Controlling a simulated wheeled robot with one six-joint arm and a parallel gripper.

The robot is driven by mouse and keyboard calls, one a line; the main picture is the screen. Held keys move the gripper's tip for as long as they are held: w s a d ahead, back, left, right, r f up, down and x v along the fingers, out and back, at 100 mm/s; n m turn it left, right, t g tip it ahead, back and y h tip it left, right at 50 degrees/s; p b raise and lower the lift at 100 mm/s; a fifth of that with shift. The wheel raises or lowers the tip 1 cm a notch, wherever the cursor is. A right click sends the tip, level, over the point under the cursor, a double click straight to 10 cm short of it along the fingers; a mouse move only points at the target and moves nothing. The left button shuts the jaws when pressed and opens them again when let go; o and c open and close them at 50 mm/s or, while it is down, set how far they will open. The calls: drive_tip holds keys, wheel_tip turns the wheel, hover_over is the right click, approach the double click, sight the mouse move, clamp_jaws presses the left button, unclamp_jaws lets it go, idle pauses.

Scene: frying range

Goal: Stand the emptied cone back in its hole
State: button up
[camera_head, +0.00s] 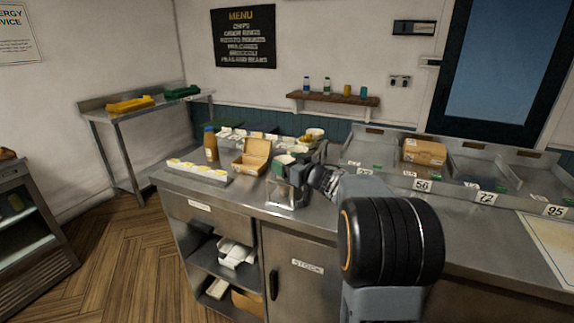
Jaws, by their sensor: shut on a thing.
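A small stand (286,192) with a pale top and open sides stands near the front edge of the steel counter. My gripper (299,168) is just above and to the right of the stand's top. It is shut on the cone (284,158), which shows as a small white and green shape at the fingers. The fingers and the stand overlap here, so I cannot tell whether the cone's tip is in a hole or above it. The inside of the cone is too small to make out.
An open cardboard box (251,158) and a brown bottle (210,144) stand left of the stand. A tray of white-and-yellow items (198,171) lies at the counter's left front. A brown box (424,151) sits on the numbered range at right.

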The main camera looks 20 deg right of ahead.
drive_tip(key=shift+f, duration=0.1)
drive_tip(key=o, duration=1.5)
drive_tip(key=shift+c, duration=0.2)
